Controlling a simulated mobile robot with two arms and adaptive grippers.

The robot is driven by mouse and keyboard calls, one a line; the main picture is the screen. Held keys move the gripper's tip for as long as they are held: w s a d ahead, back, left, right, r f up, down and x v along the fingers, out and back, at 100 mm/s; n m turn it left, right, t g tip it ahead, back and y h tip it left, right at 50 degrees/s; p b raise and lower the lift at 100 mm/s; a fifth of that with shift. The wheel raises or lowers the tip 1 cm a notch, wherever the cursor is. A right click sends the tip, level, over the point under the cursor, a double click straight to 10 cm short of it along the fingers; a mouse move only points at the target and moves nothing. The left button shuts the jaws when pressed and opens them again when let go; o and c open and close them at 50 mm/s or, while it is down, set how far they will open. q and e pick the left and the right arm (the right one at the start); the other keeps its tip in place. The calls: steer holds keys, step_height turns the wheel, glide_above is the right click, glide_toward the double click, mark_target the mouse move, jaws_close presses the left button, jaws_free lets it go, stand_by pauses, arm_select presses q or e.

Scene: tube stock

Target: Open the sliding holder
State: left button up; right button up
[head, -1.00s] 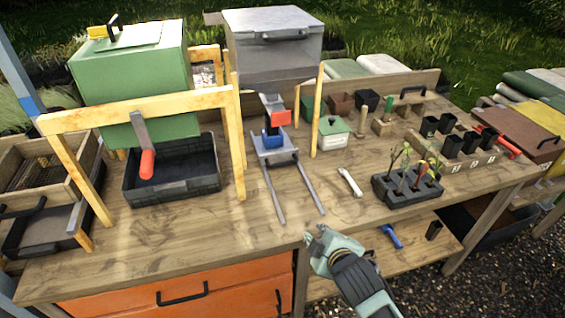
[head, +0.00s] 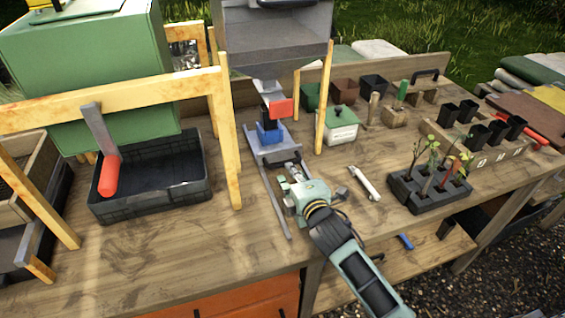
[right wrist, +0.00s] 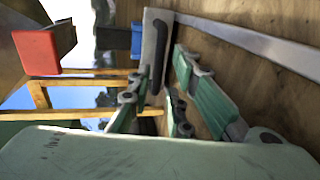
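The sliding holder (head: 272,149) is a grey metal plate on two rails (head: 275,205), carrying a blue block (head: 270,133). It sits under the grey hopper, back from the rails' front ends. My right gripper (head: 289,168) is at the plate's front edge in the head view. In the right wrist view the plate (right wrist: 155,40) shows with a dark bar handle (right wrist: 157,78) on its face. The fingers (right wrist: 161,88) are open, with the handle between them; a gap shows on either side, and contact cannot be told. My left gripper is not in view.
The grey hopper (head: 275,35) stands above with a red handle (head: 282,108). Wooden posts (head: 324,100) flank the holder. A wrench-like tool (head: 364,183) and a dark seedling block (head: 430,193) lie to the right; a black crate (head: 150,205) is left. The bench top before the rails is clear.

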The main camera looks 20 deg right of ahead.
steer(key=x, duration=0.3)
steer(key=shift+w+r, duration=0.15)
steer(key=shift+w, duration=0.05)
steer(key=shift+x, duration=1.05)
steer(key=shift+w, duration=0.1)
steer(key=c, duration=0.4)
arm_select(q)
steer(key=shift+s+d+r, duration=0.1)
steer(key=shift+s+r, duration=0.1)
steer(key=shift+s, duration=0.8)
arm_select(e)
jaws_close()
